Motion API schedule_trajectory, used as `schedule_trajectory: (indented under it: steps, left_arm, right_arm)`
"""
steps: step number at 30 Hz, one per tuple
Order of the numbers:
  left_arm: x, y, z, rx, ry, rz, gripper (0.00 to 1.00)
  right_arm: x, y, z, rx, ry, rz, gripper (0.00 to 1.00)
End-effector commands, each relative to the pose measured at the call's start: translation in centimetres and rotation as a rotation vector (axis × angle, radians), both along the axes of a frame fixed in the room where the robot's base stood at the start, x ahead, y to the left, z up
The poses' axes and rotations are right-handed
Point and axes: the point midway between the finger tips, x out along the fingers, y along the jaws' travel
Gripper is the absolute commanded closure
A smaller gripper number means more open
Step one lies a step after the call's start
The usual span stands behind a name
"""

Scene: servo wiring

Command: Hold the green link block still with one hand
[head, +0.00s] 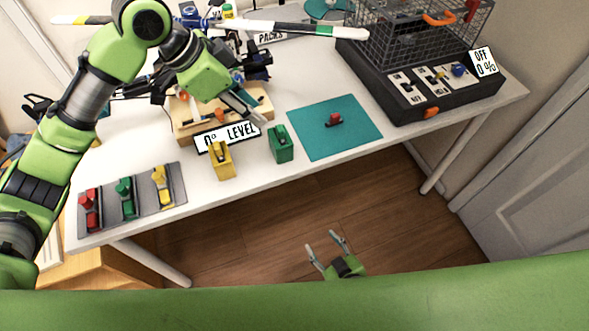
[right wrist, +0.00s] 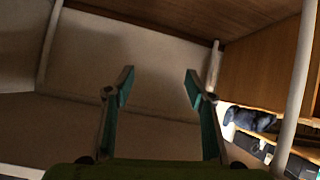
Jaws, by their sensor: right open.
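A green block (head: 281,146) with a dark slot on top stands upright near the table's front edge. A similar yellow block (head: 221,162) stands to its left. My left gripper (head: 254,115) is over the wooden stand, behind and left of the green block and apart from it. Its fingers are seen nearly end-on, so I cannot tell whether they are open. My right gripper (head: 322,242) is below and in front of the table, open and empty. Its spread fingers also show in the right wrist view (right wrist: 160,75), with nothing between them.
A wooden stand (head: 183,125) with a "0° LEVEL" sign (head: 228,136) is behind the blocks. A teal mat (head: 355,143) holds a small red part (head: 334,119). A grey tray (head: 144,205) with coloured pieces lies left. A caged control box (head: 440,99) stands right.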

Motion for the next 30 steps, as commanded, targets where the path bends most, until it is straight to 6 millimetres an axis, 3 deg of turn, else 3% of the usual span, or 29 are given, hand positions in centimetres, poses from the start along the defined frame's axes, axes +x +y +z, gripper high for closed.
schedule_trajectory:
  steps: [3, 9, 15, 21, 22, 25, 30]
  left_arm:
    - [0.0, 0.0, 0.0, 0.0, 0.0, 0.0, 0.72]
    - [0.0, 0.0, 0.0, 0.0, 0.0, 0.0, 0.72]
    - [0.0, 0.0, 0.0, 0.0, 0.0, 0.0, 0.72]
    - [0.0, 0.0, 0.0, 0.0, 0.0, 0.0, 0.72]
    - [0.0, 0.0, 0.0, 0.0, 0.0, 0.0, 0.72]
    - [0.0, 0.0, 0.0, 0.0, 0.0, 0.0, 0.72]
    - [0.0, 0.0, 0.0, 0.0, 0.0, 0.0, 0.72]
  right_arm:
    - [2.9, 2.0, 6.4, 0.03, -0.161, 0.023, 0.5]
    - [5.9, 4.5, 17.7, 0.077, -0.423, 0.035, 0.5]
    - [6.7, 5.5, 29.2, 0.129, -0.666, 0.009, 0.5]
    - [6.1, 5.2, 38.7, 0.205, -0.827, -0.055, 0.5]
    - [6.4, 5.4, 38.7, 0.238, -0.795, -0.073, 0.5]
    - [7.3, 6.5, 34.9, 0.29, -0.655, -0.078, 0.5]
    - [7.7, 7.7, 31.2, 0.344, -0.52, -0.079, 0.5]
